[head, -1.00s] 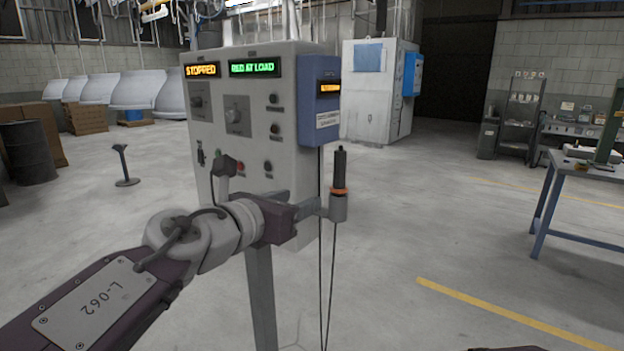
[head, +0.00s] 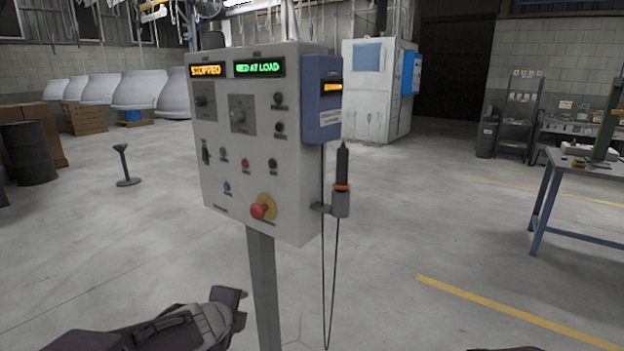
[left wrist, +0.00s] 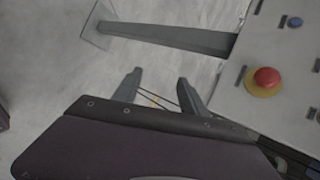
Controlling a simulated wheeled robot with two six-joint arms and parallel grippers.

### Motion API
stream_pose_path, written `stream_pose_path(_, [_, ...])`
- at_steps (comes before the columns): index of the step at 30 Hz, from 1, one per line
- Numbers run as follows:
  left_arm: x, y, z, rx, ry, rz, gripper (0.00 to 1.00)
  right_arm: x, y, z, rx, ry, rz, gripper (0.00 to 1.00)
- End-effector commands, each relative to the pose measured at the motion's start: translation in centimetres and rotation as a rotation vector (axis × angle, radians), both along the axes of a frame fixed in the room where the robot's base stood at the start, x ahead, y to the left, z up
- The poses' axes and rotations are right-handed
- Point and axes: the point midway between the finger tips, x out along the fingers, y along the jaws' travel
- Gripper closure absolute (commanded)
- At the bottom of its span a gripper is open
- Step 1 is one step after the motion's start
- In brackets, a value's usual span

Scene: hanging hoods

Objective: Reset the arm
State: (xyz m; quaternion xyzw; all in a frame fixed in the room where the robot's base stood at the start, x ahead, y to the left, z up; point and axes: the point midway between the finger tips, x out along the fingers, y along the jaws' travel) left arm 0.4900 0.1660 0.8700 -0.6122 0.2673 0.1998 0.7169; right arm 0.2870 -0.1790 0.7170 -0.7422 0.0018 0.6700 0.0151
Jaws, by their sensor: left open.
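My left gripper (head: 238,310) is low at the bottom of the head view, below the control box and left of its post. In the left wrist view its two fingers (left wrist: 158,88) are apart with nothing between them, over the grey floor. The grey control box (head: 215,180) stands on a post (head: 262,285), clear of the gripper. Its displays read STOPPED and what looks like RED AT LOAD. Its red mushroom button (head: 259,211) on a yellow ring also shows in the left wrist view (left wrist: 267,78). My right gripper is not in view.
A black handheld tool (head: 342,170) with an orange ring sits in a holder on the box's right side, with a cable hanging down. A blue-legged workbench (head: 545,205) stands at the right. A small floor stand (head: 125,165) is at the left. The floor between is open.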

Motion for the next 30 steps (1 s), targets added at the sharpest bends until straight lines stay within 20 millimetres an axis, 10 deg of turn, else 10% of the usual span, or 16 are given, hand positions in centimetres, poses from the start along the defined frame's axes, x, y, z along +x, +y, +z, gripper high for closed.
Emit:
stream_pose_path(6, [-10.2,3.4,-11.1,-0.466,0.381,0.756,0.5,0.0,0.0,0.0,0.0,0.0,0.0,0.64])
stream_pose_path(14, [-20.7,1.1,-15.4,-0.84,0.632,1.609,0.5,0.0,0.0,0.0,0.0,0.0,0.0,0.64])
stream_pose_path(30, [-20.3,1.2,5.0,-0.845,0.62,1.6,0.5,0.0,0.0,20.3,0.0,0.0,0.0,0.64])
